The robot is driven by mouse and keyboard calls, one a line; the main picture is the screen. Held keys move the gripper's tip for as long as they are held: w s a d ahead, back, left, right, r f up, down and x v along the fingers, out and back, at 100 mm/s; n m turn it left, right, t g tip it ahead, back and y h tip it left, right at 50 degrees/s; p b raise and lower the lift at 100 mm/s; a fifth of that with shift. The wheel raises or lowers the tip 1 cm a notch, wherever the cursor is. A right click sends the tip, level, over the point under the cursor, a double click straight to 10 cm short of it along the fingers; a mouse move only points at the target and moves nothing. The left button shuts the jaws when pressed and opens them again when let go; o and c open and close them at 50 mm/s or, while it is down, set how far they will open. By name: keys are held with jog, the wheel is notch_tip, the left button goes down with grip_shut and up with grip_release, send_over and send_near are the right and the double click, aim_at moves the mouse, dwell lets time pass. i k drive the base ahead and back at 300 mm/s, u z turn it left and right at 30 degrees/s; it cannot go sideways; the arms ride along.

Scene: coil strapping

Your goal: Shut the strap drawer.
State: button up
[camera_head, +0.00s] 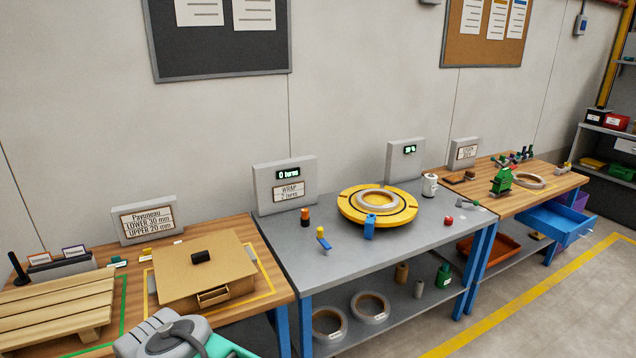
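A blue drawer (556,222) stands pulled out from under the right-hand wooden bench at the far right. Its inside looks empty from here, though part is hidden by its walls. No label on it can be read. My gripper does not show in the head view. A grey and teal part of my own arm shows at the bottom edge, left of centre, far from the drawer.
The wooden bench (545,194) above the drawer holds a green tool (502,181) and a tape ring (528,181). A grey table (270,232) with a yellow turntable (350,210) stands in the middle. An orange tray (480,247) sits on the lower shelf. Floor before the drawer looks clear.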

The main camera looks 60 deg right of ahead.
aim_at(566, 225)
jog(key=z, duration=3.8)
jog(key=i, duration=1.8)
jog(key=u, duration=0.25)
jog(key=i, duration=2.2)
jog(key=u, duration=1.1)
jog(key=i, duration=0.6)
jog(key=u, duration=0.25)
